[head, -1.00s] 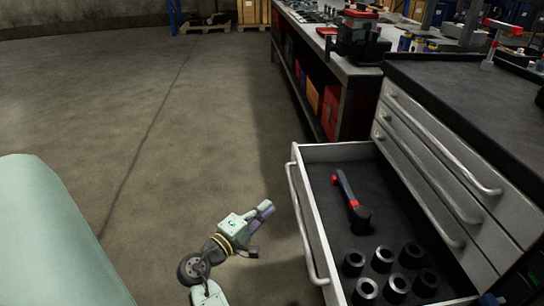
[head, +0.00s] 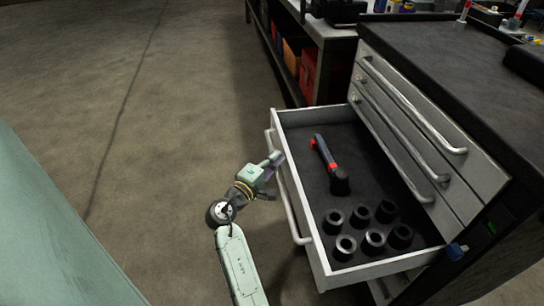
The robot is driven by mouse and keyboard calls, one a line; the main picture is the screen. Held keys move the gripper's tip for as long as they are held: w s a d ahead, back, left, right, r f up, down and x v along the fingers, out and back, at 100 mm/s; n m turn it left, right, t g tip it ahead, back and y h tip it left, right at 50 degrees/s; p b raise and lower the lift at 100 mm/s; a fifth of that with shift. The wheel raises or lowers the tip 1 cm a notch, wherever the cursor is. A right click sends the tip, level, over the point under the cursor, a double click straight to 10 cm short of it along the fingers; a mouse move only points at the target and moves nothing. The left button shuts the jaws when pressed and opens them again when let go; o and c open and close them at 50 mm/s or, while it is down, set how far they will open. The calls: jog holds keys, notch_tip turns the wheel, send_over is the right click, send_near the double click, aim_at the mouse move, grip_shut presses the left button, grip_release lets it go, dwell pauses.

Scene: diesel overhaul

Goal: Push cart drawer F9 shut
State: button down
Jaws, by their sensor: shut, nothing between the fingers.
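The open cart drawer (head: 283,112) sticks out to the left from the grey tool cart (head: 460,190), below several shut drawers. No F9 label is readable. The drawer has a long bar handle (head: 291,205) on its front. Inside lie a black and red ratchet-like tool (head: 323,153) and several black sockets (head: 373,242). My gripper (head: 275,160) is shut and empty. Its fingertips are at the outer face of the drawer front, near its far end and the handle's upper end. I cannot tell whether they touch it.
A workbench (head: 325,28) with red and orange boxes on its lower shelf stands behind the cart. The cart's dark top (head: 440,60) overhangs on the right. The concrete floor (head: 170,90) left of the drawer is clear.

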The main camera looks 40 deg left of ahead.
jog(key=shift+w+d+p, duration=0.55)
jog(key=shift+w+d, duration=2.35)
jog(key=shift+w, duration=0.45)
jog(key=shift+w+d+p, duration=0.55)
jog(key=shift+w+d, duration=2.3)
jog(key=shift+w, duration=0.5)
jog(key=shift+w+d+p, duration=0.55)
jog(key=shift+w+d, duration=2.35)
jog(key=shift+w, duration=0.45)
jog(key=shift+a, duration=0.1)
